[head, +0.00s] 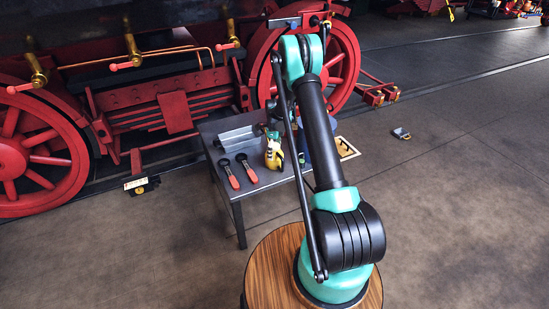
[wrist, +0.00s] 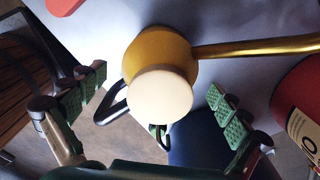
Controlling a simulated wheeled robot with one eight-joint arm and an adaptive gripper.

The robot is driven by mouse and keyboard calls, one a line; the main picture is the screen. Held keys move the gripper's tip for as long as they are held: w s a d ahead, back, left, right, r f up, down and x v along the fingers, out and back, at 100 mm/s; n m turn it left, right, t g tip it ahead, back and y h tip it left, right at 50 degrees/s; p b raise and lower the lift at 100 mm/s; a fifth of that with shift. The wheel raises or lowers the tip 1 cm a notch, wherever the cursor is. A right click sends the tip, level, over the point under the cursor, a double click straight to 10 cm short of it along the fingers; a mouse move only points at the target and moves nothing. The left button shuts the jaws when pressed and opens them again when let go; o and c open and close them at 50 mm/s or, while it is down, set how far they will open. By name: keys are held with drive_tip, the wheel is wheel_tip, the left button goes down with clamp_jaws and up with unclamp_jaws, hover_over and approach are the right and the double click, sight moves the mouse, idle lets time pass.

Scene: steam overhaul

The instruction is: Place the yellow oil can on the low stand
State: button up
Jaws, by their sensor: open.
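The yellow oil can (head: 273,158) stands on a grey metal table (head: 207,134), near its right side in the head view. In the wrist view the oil can (wrist: 158,52) shows its pale round top, a brass spout pointing right and a black handle at lower left. My gripper (wrist: 155,105) is open, with green finger pads apart on either side of the can. I cannot tell whether either pad touches it. A flat yellow-edged panel (head: 347,148) shows right of the table, partly behind my arm. I cannot tell whether it is the low stand.
Two red-handled tools (head: 230,176) and a grey metal tray (head: 238,138) lie on the table. A blue object (wrist: 195,145) and a red labelled container (wrist: 298,105) are close by the can. A red-wheeled locomotive (head: 165,110) stands behind. The floor at right is mostly clear.

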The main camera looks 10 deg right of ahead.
wheel_tip(320, 180, up, 7)
drive_tip(key=shift+s+r, duration=0.1)
drive_tip(key=shift+r, duration=0.05)
drive_tip(key=s+d+r+n+t, duration=0.25)
drive_tip(key=s+r+n, duration=0.95)
drive_tip(key=s+r, duration=0.6)
drive_tip(key=s+d+f+n+t, duration=0.1)
drive_tip(key=s+n, duration=1)
drive_tip(key=s, duration=1.2)
drive_tip(key=shift+s+d+f+t, duration=0.25)
drive_tip(key=shift+d+t, duration=0.05)
drive_tip(key=shift+t, duration=0.05)
